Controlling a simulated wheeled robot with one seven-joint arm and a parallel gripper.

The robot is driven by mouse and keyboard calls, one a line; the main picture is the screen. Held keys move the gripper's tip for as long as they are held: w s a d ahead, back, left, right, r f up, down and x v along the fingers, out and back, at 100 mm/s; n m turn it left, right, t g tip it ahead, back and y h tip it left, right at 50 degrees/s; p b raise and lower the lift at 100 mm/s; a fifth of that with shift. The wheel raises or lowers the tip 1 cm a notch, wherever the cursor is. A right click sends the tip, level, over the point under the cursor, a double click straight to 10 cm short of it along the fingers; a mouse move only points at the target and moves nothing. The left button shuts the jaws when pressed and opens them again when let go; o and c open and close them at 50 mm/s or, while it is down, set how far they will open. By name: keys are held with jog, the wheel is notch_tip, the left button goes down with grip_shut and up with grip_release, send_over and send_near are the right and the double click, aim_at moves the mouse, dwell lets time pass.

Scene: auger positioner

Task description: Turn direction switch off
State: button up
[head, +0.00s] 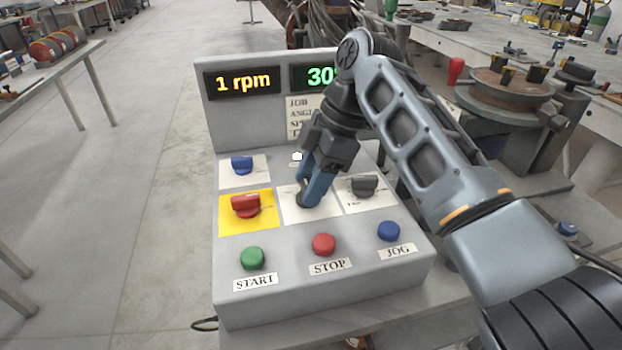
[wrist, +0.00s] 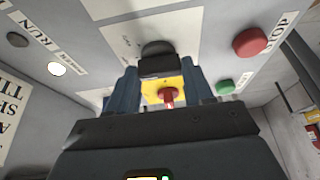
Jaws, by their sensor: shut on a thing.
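My gripper (head: 312,190) points down at the middle of the grey control panel (head: 290,260). Its blue fingers are shut on a black switch knob (wrist: 159,58), one finger on each side in the wrist view (wrist: 160,72). The knob sits on a white label plate (head: 291,213), and the fingers hide most of it in the head view. I cannot read the plate's text, so I cannot confirm that this is the direction switch or tell its setting.
A red knob (head: 245,205) on a yellow plate is left of my gripper, a grey-black knob (head: 364,185) right, a blue knob (head: 241,165) behind left. Green START (head: 252,258), red STOP (head: 323,244) and blue JOG (head: 388,231) buttons line the front. A display reads 1 rpm (head: 242,82).

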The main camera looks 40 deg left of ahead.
aim_at(327, 197)
jog(key=o, duration=1)
jog(key=shift+o, duration=0.2)
jog(key=shift+r, duration=0.1)
jog(key=v, duration=0.7)
jog(key=shift+r, duration=0.35)
jog(key=shift+d, duration=0.1)
